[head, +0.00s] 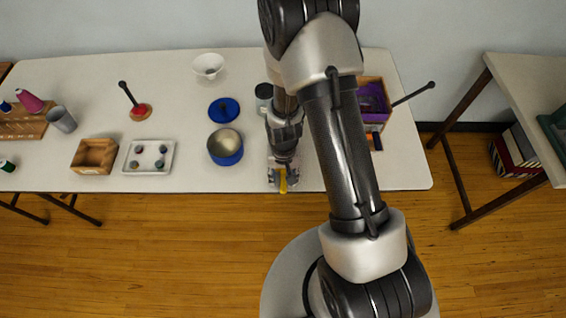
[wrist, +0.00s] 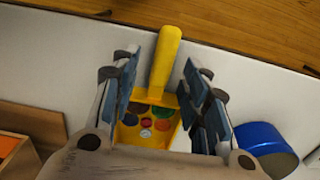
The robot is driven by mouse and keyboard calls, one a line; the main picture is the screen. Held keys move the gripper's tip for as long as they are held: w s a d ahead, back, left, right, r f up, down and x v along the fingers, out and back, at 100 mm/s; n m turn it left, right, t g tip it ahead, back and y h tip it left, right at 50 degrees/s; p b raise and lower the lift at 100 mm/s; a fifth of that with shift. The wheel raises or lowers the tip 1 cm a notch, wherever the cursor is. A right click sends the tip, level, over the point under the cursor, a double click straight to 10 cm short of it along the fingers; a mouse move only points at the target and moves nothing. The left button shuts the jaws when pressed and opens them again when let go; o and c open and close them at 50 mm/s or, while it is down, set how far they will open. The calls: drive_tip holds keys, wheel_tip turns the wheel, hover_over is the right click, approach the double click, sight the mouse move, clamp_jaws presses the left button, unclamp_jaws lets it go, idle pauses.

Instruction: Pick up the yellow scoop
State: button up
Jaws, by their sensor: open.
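The yellow scoop (head: 283,184) lies at the front edge of the white table in the head view, mostly hidden by my gripper (head: 284,168). In the wrist view the scoop (wrist: 164,62) shows its handle pointing towards the table edge. Its pan holds several coloured round pieces (wrist: 148,124). My gripper (wrist: 158,88) is open, with one finger on each side of the scoop. The fingers look apart from the handle, but I cannot tell how close they are to the pan's sides. The gripper body hides the pan's near end.
A blue pot (head: 225,152) stands just left of my gripper, with a blue lid (head: 224,110) behind it. A wooden box with purple contents (head: 372,88) stands to the right. A white tray (head: 130,168) and a small wooden box (head: 92,166) lie further left.

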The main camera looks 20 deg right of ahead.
drive_tip(key=shift+f, duration=0.5)
drive_tip(key=shift+r, duration=0.1)
drive_tip(key=shift+c, duration=0.4)
clamp_jaws()
